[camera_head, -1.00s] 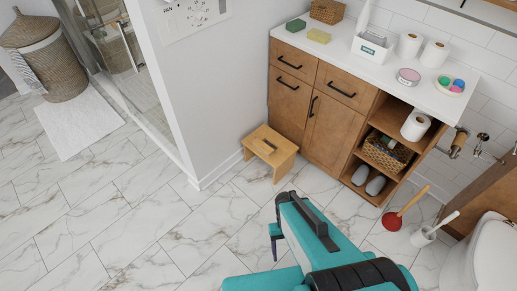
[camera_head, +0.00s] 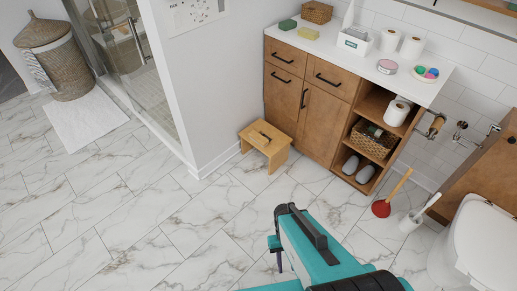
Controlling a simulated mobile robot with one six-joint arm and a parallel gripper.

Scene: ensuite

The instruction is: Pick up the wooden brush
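I cannot make out the wooden brush for certain. A small wooden stool (camera_head: 279,153) stands on the floor by the left end of the cabinet. A small brownish shape shows on its top; I cannot tell whether it is the brush or a slot in the seat. My teal arm reaches in from the bottom edge. My gripper (camera_head: 279,259) shows only in part, as a dark piece below the arm's far end, over the floor and in front of the stool. Its fingertips are too hidden to show whether it is open or shut.
A wooden cabinet (camera_head: 318,122) with a white top stands at the wall, with a basket (camera_head: 373,139) and slippers on its shelves. A plunger (camera_head: 381,208), toilet brush (camera_head: 411,221) and toilet (camera_head: 487,245) are at right.

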